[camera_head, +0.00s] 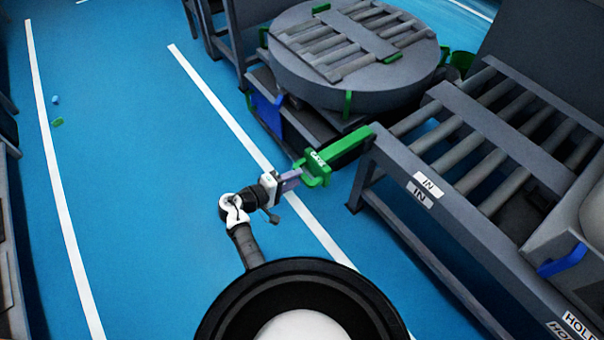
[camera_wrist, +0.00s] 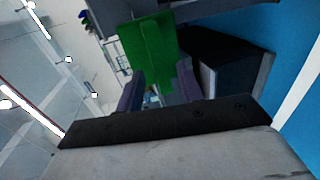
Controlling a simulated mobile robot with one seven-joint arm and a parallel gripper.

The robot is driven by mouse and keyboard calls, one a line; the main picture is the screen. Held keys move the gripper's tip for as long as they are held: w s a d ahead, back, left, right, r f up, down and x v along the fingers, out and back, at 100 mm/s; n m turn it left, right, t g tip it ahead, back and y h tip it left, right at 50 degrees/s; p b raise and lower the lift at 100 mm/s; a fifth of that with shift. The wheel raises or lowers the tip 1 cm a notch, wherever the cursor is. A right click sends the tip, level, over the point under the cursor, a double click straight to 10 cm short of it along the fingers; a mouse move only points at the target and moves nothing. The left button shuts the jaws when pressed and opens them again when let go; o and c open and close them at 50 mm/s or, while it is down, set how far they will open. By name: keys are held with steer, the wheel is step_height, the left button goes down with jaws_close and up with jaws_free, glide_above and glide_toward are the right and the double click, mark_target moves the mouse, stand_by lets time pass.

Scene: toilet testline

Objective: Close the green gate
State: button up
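The green gate (camera_head: 347,147) is a green bar at the near left end of the roller conveyor. It sticks out toward the left and ends in a green plate marked "GATE" (camera_head: 316,168). My gripper (camera_head: 297,177) is at the left edge of that plate, with its purple fingers pointing at it. In the wrist view, the fingers (camera_wrist: 160,84) stand apart, and the green gate plate (camera_wrist: 150,45) lies ahead of them. Its lower, narrower part shows in the gap between the fingers. I cannot tell whether the fingers touch it.
The roller conveyor (camera_head: 436,172) with "IN" labels stands to the right. A round roller turntable (camera_head: 300,70) stands behind the gate. A blue handle (camera_head: 562,261) is at the lower right. The blue floor (camera_head: 120,150) to the left is mostly clear, with small green and blue bits.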

steer(key=shift+x, duration=1.85)
jaws_close()
